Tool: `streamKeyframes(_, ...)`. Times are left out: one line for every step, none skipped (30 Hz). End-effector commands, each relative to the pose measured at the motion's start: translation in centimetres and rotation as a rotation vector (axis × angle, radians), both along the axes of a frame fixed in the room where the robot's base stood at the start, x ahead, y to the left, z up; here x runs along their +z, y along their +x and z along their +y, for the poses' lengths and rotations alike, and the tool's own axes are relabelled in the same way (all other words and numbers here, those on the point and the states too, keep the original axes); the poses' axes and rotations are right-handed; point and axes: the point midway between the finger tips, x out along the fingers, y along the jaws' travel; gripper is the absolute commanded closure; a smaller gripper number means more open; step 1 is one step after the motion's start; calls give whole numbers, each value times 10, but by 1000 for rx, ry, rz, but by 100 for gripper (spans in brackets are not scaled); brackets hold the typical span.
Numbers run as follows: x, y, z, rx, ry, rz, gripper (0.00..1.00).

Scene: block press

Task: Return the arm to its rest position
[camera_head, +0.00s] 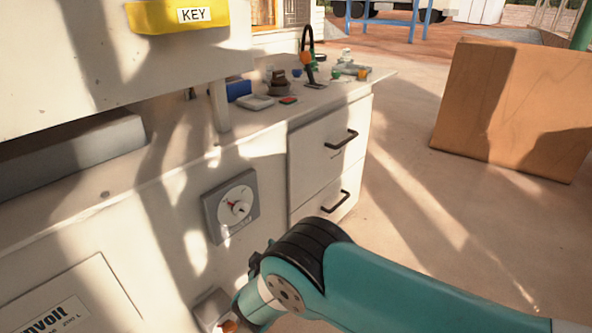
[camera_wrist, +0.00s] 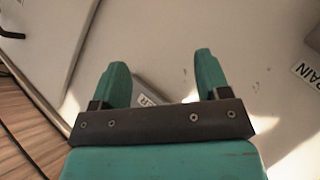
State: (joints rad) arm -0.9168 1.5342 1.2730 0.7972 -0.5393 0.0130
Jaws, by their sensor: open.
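My gripper (camera_wrist: 160,85) shows in the wrist view with its two teal fingers apart and nothing between them. A pale panel surface lies beyond the fingers, and a grey piece with partly hidden lettering (camera_wrist: 148,91) shows between and behind them. In the head view my teal arm reaches from the lower right toward the white cabinet front, bent at a dark joint. The gripper fingers themselves cannot be made out there. A small orange part (camera_head: 229,326) shows at the bottom edge by the arm's end.
A grey dial plate (camera_head: 231,206) is on the cabinet front, above and left of my arm. Drawers (camera_head: 328,150) with dark handles stand beyond. Small items lie on the counter (camera_head: 225,140). A large brown box (camera_head: 510,105) stands at right. Open floor lies between box and drawers.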

Motion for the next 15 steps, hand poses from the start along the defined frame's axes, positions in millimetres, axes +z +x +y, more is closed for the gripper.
streamKeyframes(29,14,-8,-54,36,58,30)
streamKeyframes(43,18,-13,-82,55,98,30)
streamKeyframes(61,23,-21,-116,79,151,30)
streamKeyframes(75,25,-27,-141,97,191,30)
streamKeyframes(88,26,-34,-163,115,232,30)
streamKeyframes(106,26,-43,-189,138,285,30)
streamKeyframes(120,24,-50,-208,155,326,30)
streamKeyframes(134,22,-57,-225,172,365,30)
streamKeyframes(152,17,-67,-244,194,419,30)
streamKeyframes(165,12,-75,-257,210,458,30)
streamKeyframes(179,6,-83,-267,224,496,30)
streamKeyframes(197,-3,-93,-278,244,549,30)
streamKeyframes(210,-11,-101,-286,258,588,30)
streamKeyframes(222,-21,-110,-291,271,625,30)
streamKeyframes(239,-34,-120,-295,288,676,30)
